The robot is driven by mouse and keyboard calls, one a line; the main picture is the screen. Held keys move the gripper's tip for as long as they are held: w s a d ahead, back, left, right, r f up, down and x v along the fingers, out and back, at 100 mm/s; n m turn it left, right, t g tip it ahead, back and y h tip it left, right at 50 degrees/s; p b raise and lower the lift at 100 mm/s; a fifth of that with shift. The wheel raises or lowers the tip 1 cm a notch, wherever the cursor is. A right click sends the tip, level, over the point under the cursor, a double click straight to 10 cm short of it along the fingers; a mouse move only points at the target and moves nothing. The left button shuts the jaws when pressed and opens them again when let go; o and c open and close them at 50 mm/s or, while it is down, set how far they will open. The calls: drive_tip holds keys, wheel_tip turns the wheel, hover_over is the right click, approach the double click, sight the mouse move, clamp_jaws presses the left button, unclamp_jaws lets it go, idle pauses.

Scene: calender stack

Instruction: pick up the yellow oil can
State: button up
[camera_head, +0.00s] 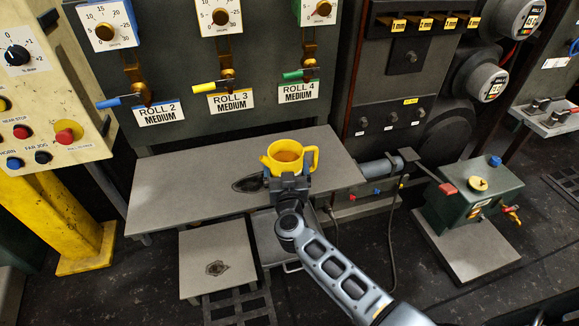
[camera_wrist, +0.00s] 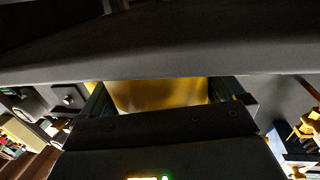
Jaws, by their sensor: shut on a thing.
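The yellow oil can (camera_head: 289,155) has an open brown top, a spout at its left and a handle at its right. In the camera_wrist view the yellow can (camera_wrist: 158,95) fills the gap between the fingers of my gripper (camera_wrist: 165,100). I cannot tell whether the can touches the table.
The grey table (camera_head: 190,185) has a dark patch beside the can. A low grey platform (camera_head: 215,258) lies in front. A panel with levers and dials (camera_head: 205,60) stands behind. A dark green box (camera_head: 470,200) with a red-handled lever is at the right.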

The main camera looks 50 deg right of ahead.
drive_tip(key=shift+r, duration=0.1)
drive_tip(key=shift+c, duration=0.7)
drive_tip(key=shift+r, duration=0.15)
